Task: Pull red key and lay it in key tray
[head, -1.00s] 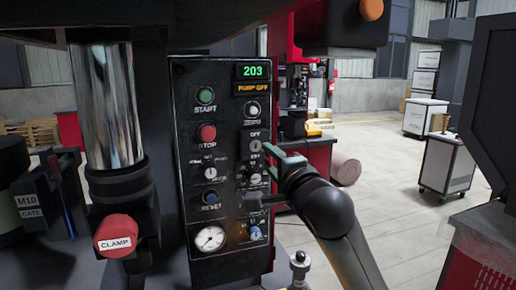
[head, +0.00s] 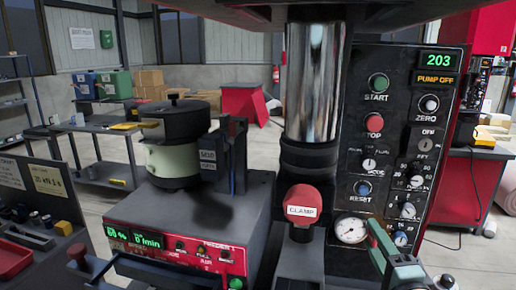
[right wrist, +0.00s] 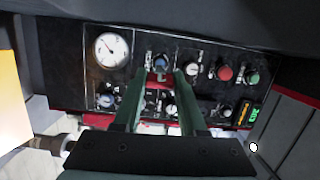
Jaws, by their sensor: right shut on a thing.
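My right gripper (head: 380,238) has green fingers and stands in front of the lower part of the control panel (head: 345,190), near the gauge. The right wrist view shows its fingers (right wrist: 160,82) shut on a small red piece, the red key (right wrist: 159,84), held clear of the panel. The key is hidden in the head view. The key switch (head: 425,146) below the OFF label shows no red key in it. A red tray (head: 12,260) lies on the dark bench at the far left; I cannot tell whether it is the key tray. My left gripper is not in view.
The red CLAMP knob (head: 303,204) and chrome column (head: 314,85) stand left of the panel. The feeder box (head: 190,235) carries a pot (head: 172,160). The left bench also holds small blue and yellow parts (head: 63,228).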

